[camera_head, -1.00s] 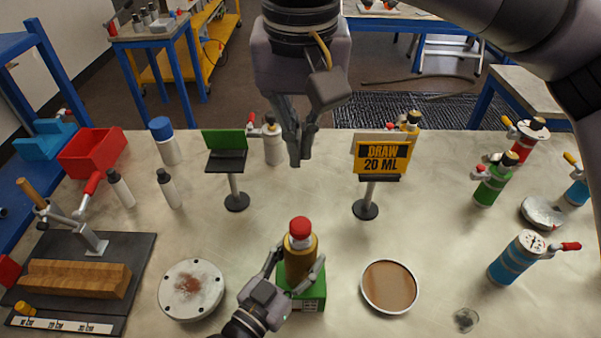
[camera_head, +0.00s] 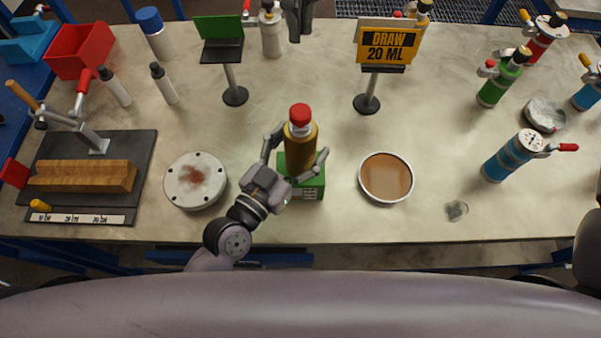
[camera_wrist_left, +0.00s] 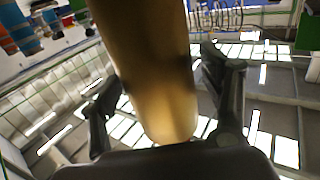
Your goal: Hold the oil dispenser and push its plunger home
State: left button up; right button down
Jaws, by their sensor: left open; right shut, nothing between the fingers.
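The oil dispenser (camera_head: 300,140) is an amber cylinder with a white collar and a red top (camera_head: 300,113). It stands upright at a green block (camera_head: 309,188) near the table's front edge. My left gripper (camera_head: 296,156) is open, with one finger on each side of the amber body. In the left wrist view the amber body (camera_wrist_left: 150,70) fills the space between the spread fingers, with a gap at the right finger.
A round flanged lid (camera_head: 195,181) lies left of the dispenser and a dish of brown liquid (camera_head: 386,178) lies right. A "DRAW 20 ML" sign (camera_head: 388,45) and a green-topped stand (camera_head: 235,95) stand behind. A blue dispenser (camera_head: 514,156) stands at right.

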dwell(0.3)
pick_arm(q)
jog(key=v, duration=1.2)
